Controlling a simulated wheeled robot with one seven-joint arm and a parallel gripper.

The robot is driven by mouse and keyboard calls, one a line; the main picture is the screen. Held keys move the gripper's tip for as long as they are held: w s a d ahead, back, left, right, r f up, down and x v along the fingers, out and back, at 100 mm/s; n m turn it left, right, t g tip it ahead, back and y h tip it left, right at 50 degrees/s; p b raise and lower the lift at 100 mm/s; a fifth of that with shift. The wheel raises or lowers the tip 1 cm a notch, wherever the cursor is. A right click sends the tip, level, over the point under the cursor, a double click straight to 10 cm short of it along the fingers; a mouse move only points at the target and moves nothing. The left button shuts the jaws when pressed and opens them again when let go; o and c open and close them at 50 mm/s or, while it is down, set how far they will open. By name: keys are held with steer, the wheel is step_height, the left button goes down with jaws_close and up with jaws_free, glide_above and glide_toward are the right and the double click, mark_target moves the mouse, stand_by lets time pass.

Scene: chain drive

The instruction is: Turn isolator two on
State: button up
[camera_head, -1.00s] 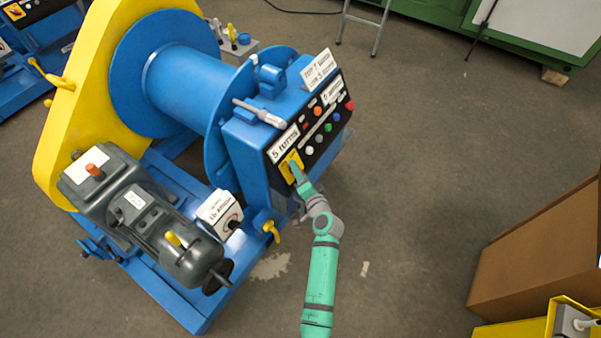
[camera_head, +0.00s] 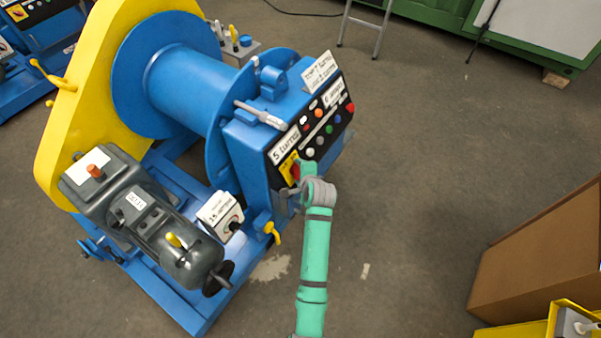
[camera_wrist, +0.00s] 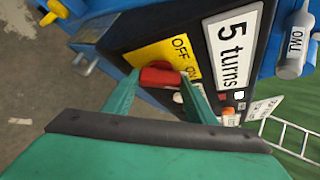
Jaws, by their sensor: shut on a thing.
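A red rotary handle (camera_wrist: 158,76) sits on a yellow plate (camera_wrist: 150,52) marked OFF and ON, at the end of the blue machine's black control panel. My gripper (camera_wrist: 157,88) is shut on the red handle, with one green finger on each side of it. In the head view my gripper (camera_head: 298,178) is at the panel's lower left corner and hides most of the handle. The yellow plate (camera_head: 289,164) shows just above it. I cannot tell which marking the handle points to.
A "5 turns" label (camera_wrist: 234,48) is beside the plate. A grey cylinder (camera_wrist: 295,45) with small lettering stands near it. Coloured buttons (camera_head: 320,139) line the panel. A yellow-handled valve (camera_head: 271,230) is below left. A brown box (camera_head: 545,255) stands right; floor between is clear.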

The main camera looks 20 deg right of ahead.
steer(key=shift+w+r+m+g, duration=0.25)
steer(key=shift+m+g, duration=0.25)
steer(key=shift+m, duration=0.2)
steer(key=shift+a+y, duration=0.1)
steer(key=shift+y, duration=0.2)
steer(key=o, duration=1.1)
steer(key=shift+s, duration=0.1)
steer(key=shift+s, duration=0.1)
steer(key=shift+v, duration=5.3)
steer(key=shift+r, duration=0.1)
